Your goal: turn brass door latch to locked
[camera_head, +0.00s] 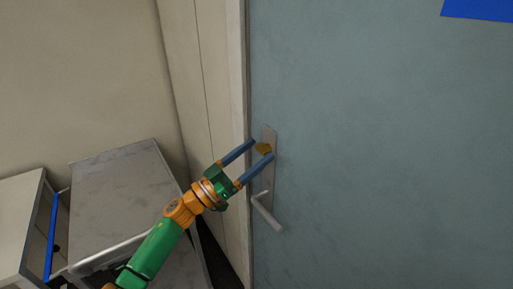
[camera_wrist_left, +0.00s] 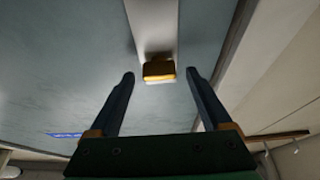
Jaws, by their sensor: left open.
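The brass latch (camera_head: 263,148) sits on the upper part of a metal plate (camera_head: 269,180) on the grey-blue door (camera_head: 380,150). My left gripper (camera_head: 262,149) is open, with its two blue fingers reaching to either side of the latch in the head view. In the left wrist view the latch (camera_wrist_left: 159,71) lies ahead, between and slightly beyond the fingertips of the left gripper (camera_wrist_left: 161,76), with a gap on both sides. I see no contact. My right gripper is not in view.
A lever handle (camera_head: 266,212) sticks out from the plate below the latch. A grey metal cart (camera_head: 120,190) stands at the left, beside a pale cabinet (camera_head: 20,220). The door frame (camera_head: 238,80) runs just left of the plate.

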